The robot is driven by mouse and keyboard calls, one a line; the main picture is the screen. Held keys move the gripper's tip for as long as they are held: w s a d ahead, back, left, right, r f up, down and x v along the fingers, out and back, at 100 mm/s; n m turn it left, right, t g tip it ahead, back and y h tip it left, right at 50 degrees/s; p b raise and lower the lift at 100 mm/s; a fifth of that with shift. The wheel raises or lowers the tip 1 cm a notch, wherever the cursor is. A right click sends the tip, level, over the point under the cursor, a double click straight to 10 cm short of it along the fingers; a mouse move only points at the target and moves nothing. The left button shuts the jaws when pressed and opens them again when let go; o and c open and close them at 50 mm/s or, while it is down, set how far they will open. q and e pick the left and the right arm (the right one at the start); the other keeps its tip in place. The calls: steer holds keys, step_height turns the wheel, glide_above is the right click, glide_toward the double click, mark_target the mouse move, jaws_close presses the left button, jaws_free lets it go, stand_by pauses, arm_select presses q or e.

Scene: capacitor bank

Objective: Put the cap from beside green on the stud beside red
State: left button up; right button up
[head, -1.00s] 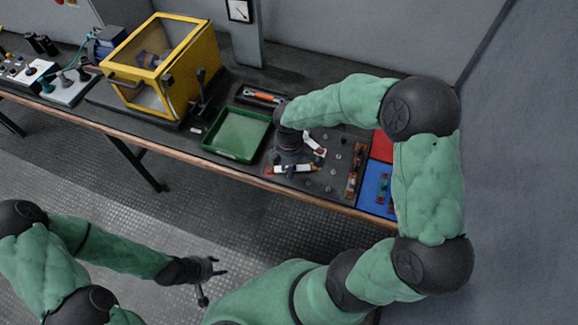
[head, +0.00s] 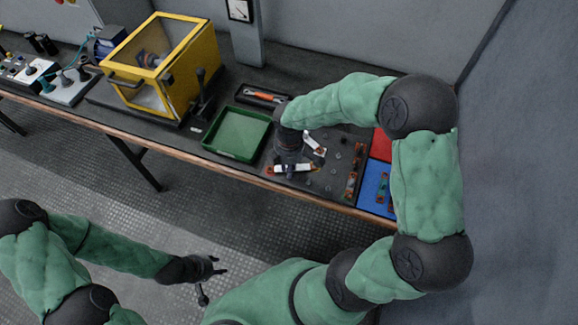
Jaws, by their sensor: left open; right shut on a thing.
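My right gripper (head: 289,168) reaches down onto the dark board (head: 326,166), a little right of the green tray (head: 237,134). It is shut on a small cap, which the gripper itself hides. A white bar with orange-red ends (head: 306,168) lies right at its fingertips; I cannot tell whether they touch. Small grey studs or caps (head: 338,156) stand on the board to the right. The red tray (head: 381,147) is beyond the board's right side, partly behind my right arm. My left gripper (head: 218,278) is open and empty, over the floor in front of the bench.
A second white bar (head: 314,144) and a copper-coloured bar (head: 353,172) are on the board. A blue tray (head: 375,185) with small parts is at the right. A yellow-framed box (head: 157,65) and a holder with an orange-handled tool (head: 264,97) stand behind.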

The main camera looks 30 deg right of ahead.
steer(key=shift+f+b, duration=0.65)
steer(key=shift+f, duration=0.45)
steer(key=shift+s+a+f, duration=0.1)
steer(key=shift+s+f, duration=0.1)
steer(key=shift+f, duration=0.2)
stand_by(1.2)
steer(key=o, duration=0.8)
steer(key=shift+w, duration=0.1)
steer(key=shift+r, duration=0.1)
steer(key=shift+w, duration=0.1)
steer(key=shift+w+r, duration=0.1)
steer(key=shift+r, duration=0.5)
step_height(320, 180, up, 11)
steer(key=shift+f, duration=0.15)
